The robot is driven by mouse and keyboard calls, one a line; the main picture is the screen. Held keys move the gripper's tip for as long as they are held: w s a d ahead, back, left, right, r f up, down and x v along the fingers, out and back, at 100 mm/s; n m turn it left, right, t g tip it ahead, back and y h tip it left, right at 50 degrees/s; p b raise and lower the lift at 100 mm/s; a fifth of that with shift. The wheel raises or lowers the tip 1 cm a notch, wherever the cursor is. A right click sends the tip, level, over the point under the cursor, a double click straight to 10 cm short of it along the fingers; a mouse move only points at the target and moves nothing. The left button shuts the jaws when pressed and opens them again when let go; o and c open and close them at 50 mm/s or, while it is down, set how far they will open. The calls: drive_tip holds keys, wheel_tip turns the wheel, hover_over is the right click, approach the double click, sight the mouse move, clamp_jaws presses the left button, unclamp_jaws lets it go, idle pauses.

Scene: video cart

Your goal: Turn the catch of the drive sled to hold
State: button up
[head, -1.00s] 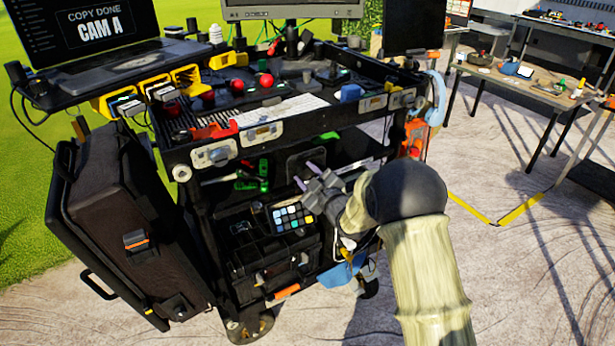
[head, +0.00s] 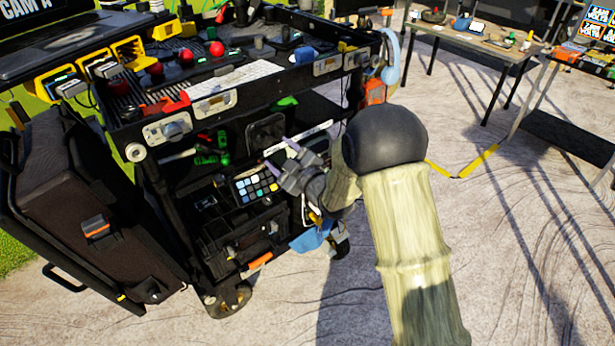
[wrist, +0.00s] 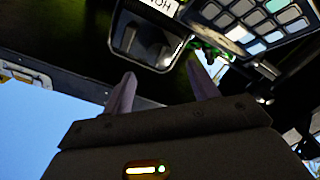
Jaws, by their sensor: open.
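My gripper (head: 277,156) is open and empty in front of the cart's middle shelf, just below and right of a dark square panel (head: 265,130). In the wrist view the two pale fingers of my gripper (wrist: 160,72) stand apart, with nothing between them. Beyond them is a dark, rounded-cornered panel (wrist: 140,45) with a white label (wrist: 161,5), partly cut off and upside down, reading something like "HO". I cannot tell for certain which part is the drive sled, and its catch is not clear in either view.
The black cart carries a keypad (head: 255,185), which also shows in the wrist view (wrist: 262,22). Green-handled tools (head: 212,152) lie left of the panel. A black case (head: 85,205) leans at the cart's left. A blue cloth (head: 312,236) hangs low.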

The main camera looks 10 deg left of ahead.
drive_tip(key=v, duration=1.1)
